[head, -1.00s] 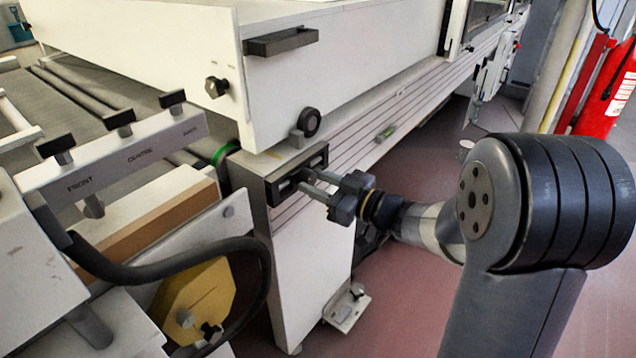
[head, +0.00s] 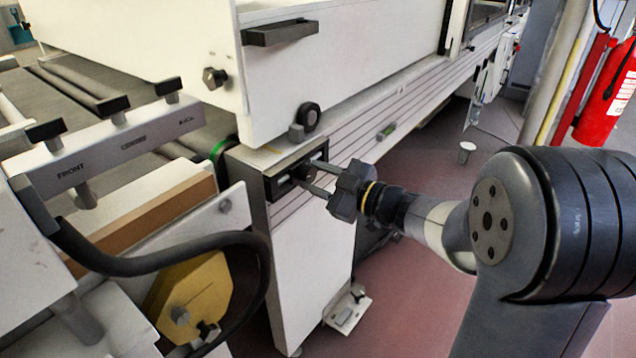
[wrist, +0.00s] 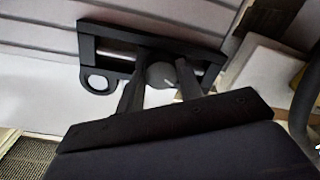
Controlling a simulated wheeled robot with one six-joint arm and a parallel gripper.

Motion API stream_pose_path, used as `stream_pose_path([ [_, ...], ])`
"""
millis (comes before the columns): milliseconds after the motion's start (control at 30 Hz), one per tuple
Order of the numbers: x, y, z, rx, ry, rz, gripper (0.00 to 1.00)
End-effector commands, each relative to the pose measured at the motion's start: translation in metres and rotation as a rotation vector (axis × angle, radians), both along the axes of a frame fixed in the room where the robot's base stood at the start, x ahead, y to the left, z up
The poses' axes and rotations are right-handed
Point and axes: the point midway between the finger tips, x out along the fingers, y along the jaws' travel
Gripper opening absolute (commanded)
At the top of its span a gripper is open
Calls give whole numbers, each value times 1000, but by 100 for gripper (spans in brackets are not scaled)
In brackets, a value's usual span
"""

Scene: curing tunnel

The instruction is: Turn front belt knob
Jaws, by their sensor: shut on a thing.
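A round knob (wrist: 162,75) sits in a black rectangular frame (wrist: 98,46) on the white machine's end post. In the wrist view it is grey with a pale line on its face. In the head view the knob (head: 301,173) is small, dark and partly covered by the fingers. My gripper (wrist: 164,82) is shut on the knob, one finger on each side. In the head view my gripper (head: 307,177) reaches the frame from the right. I take this knob as the front belt knob; no label on it is readable.
A black bar handle (head: 281,33) and a small black wheel (head: 308,117) are above the frame. A red extinguisher (head: 607,100) stands far right.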

Motion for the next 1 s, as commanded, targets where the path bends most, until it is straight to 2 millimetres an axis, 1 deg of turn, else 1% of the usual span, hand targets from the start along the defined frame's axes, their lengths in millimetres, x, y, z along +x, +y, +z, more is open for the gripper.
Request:
stream_pose_path([
  [200,-1,0,-2,-87,-111,1,12],
  [400,0,0,-1,-138,-176,2,12],
  [1000,0,0,0,-161,-206,1,12],
])
